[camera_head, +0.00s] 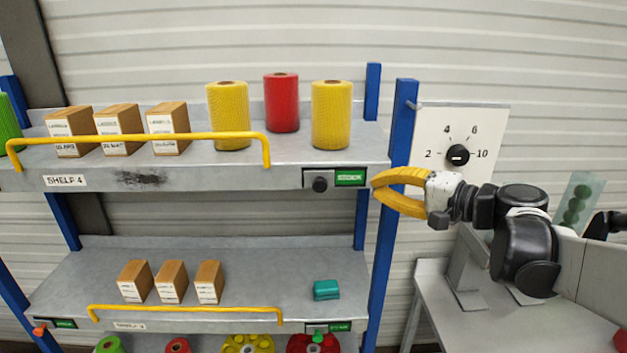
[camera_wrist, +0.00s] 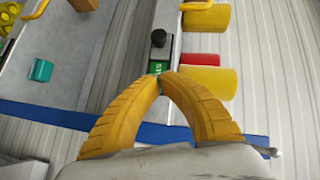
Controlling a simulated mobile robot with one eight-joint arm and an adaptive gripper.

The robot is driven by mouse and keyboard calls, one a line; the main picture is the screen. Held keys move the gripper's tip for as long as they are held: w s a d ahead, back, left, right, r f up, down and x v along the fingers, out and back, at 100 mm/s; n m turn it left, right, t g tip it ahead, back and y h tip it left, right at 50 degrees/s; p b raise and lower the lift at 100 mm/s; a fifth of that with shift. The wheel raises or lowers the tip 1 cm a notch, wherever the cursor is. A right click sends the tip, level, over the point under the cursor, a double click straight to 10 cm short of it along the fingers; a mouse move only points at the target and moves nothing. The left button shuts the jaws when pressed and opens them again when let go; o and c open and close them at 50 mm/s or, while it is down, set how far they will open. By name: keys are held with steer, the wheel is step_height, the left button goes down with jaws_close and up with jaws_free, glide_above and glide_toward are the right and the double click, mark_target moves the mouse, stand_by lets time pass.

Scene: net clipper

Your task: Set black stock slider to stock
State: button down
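The black stock slider (camera_head: 320,184) is a round knob on a small plate at the right end of the upper shelf's front edge. It sits at the left of the plate, and the green "STOCK" label (camera_head: 350,177) to its right is uncovered. In the wrist view the black knob (camera_wrist: 158,38) stands beyond my fingertips, with part of the green label (camera_wrist: 158,68) between. My gripper (camera_head: 374,184) has curved yellow fingers whose tips meet near the plate's right end. It is empty and apart from the knob. The fingertips (camera_wrist: 163,78) also look together in the wrist view.
A blue shelf post (camera_head: 403,125) stands beside my gripper. A yellow rail (camera_head: 140,137) runs along the upper shelf's front, left of the slider. Yellow and red rolls (camera_head: 281,103) and boxes stand on that shelf. A dial panel (camera_head: 480,125) hangs behind my arm.

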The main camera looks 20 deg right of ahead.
steer(key=d+f+v, duration=0.1)
steer(key=v, duration=0.3)
steer(key=s+a+f+n+g+b, duration=0.1)
steer(key=a+f+g+b, duration=0.1)
steer(key=a+f+b, duration=0.4)
steer(key=s+a+f+n+g+h+b, duration=0.15)
steer(key=f+b, duration=0.25)
steer(key=f, duration=0.5)
steer(key=s+a+f+n+g+b, duration=0.1)
steer(key=a+f+b, duration=0.3)
steer(key=f, duration=0.3)
steer(key=s+a+f+n+h+b, duration=0.1)
steer(key=s+f+n+h+b, duration=0.1)
steer(key=f+b, duration=0.5)
steer(key=s+a+f+n+g+h+b, duration=0.1)
steer(key=s+f+b, duration=0.3)
steer(key=f, duration=0.8)
steer(key=s+a+f+n+g+h+b, duration=0.1)
steer(key=s+f+n+h+b, duration=0.2)
steer(key=f+b, duration=0.6)
steer(key=shift+a+f+n+b, duration=0.3)
steer(key=shift+f+n+b, duration=0.05)
steer(key=shift+s, duration=0.1)
